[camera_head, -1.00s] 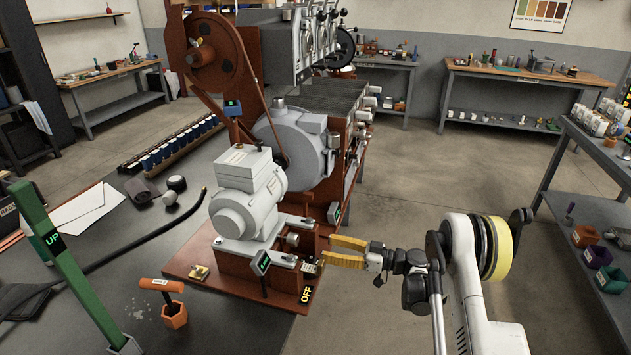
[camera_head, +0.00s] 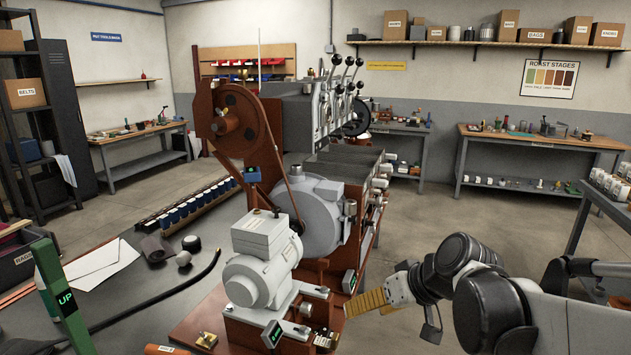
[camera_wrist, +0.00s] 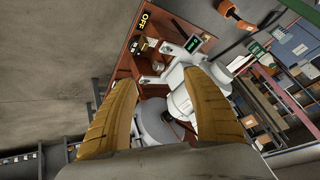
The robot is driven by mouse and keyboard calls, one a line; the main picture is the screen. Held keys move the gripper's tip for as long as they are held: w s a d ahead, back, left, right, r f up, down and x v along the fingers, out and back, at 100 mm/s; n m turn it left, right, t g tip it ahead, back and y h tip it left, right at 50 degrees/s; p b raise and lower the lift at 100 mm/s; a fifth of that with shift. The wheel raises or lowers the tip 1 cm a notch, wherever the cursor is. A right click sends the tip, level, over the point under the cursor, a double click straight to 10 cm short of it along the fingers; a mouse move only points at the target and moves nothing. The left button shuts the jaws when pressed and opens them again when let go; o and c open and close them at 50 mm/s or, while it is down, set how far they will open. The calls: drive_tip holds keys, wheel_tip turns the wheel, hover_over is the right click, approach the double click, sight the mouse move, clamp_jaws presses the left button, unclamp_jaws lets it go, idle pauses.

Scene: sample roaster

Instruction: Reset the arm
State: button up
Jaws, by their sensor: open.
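My gripper (camera_head: 366,303) has yellow fingers and is in the lower right of the head view, just right of the roaster's motor end. In the wrist view its two fingers (camera_wrist: 160,110) stand apart with nothing held between them. The roaster's grey motor (camera_head: 262,270) sits on a red-brown base, left of my gripper. In the wrist view the motor (camera_wrist: 200,95) shows beyond the right finger, partly hidden by it. The "OFF" label (camera_wrist: 144,19) is near the top of the wrist view.
The green post marked "UP" (camera_head: 66,300) stands at lower left. A black hose (camera_head: 165,297) lies on the grey table. A row of blue-and-white cups (camera_head: 190,208) stands behind. Workbenches line the back wall, with open floor (camera_head: 440,215) between them and the roaster.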

drive_tip(key=s+d+m+h, duration=0.1)
drive_tip(key=s+d, duration=0.3)
drive_tip(key=s, duration=0.4)
drive_tip(key=s+d+f+m+t+h, duration=0.1)
drive_tip(key=s+d+h, duration=0.3)
drive_tip(key=s, duration=0.5)
drive_tip(key=shift+s+m, duration=0.25)
drive_tip(key=shift+m, duration=0.45)
